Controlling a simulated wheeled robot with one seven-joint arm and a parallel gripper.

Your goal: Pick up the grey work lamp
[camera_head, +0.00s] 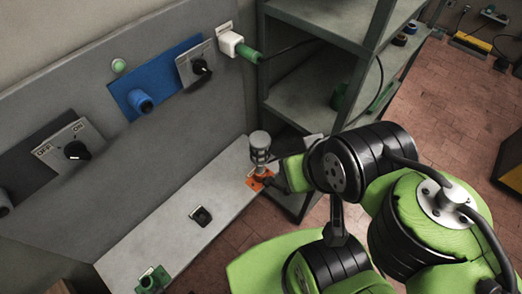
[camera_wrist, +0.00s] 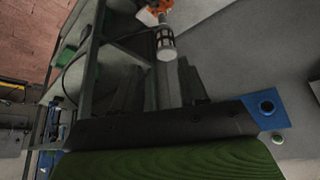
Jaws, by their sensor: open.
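The grey work lamp (camera_head: 260,142) stands upright at the far right end of the pale bench, with a caged body and a round grey cap. Something orange (camera_head: 258,180) is at its foot. In the wrist view the lamp (camera_wrist: 166,44) appears at the top centre, cap towards me, beyond my fingers. My gripper (camera_wrist: 166,82) is open, and its dark fingers point towards the lamp. In the head view my gripper (camera_head: 272,181) is close to the lamp's right side and lower part. I cannot tell whether a finger touches it.
The pale bench (camera_head: 150,220) holds a small black item (camera_head: 200,216) and a green item (camera_head: 153,280). A grey panel with knobs and a blue plate (camera_head: 170,75) rises behind. Grey shelving (camera_head: 310,85) stands close behind the lamp. A green plug (camera_head: 250,54) trails a black cable.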

